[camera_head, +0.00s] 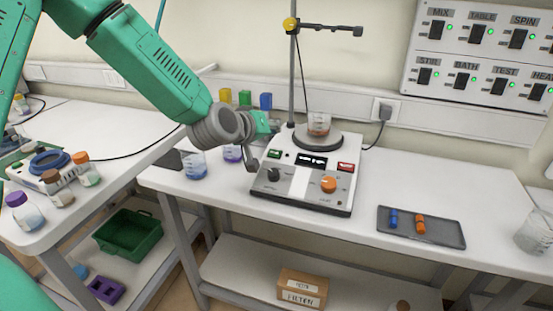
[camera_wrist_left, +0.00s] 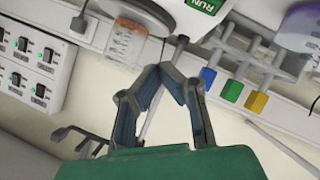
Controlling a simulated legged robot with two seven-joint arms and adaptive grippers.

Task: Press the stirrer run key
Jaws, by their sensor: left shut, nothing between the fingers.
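The stirrer (camera_head: 304,180) is a white and grey box on the middle table, with a round plate at its back bearing a glass beaker (camera_head: 319,124) of orange-brown liquid. Its green run key (camera_head: 275,154) is at the left of the panel, beside a dark display (camera_head: 312,160) and a red key (camera_head: 346,167). My left gripper (camera_head: 252,166) is shut and empty, at the left edge of the stirrer and just left of the green key. In the left wrist view the green RUN key (camera_wrist_left: 210,5) shows at the top edge, beyond the closed fingertips (camera_wrist_left: 178,68). Contact is not visible. My right gripper is out of view.
An upright metal stand (camera_head: 292,70) rises behind the stirrer. A black knob (camera_head: 273,174) and an orange knob (camera_head: 328,184) sit at the panel's front. A blue-liquid beaker (camera_head: 194,167) stands left of the stirrer. A dark tray (camera_head: 448,232) lies at right, with bare table between.

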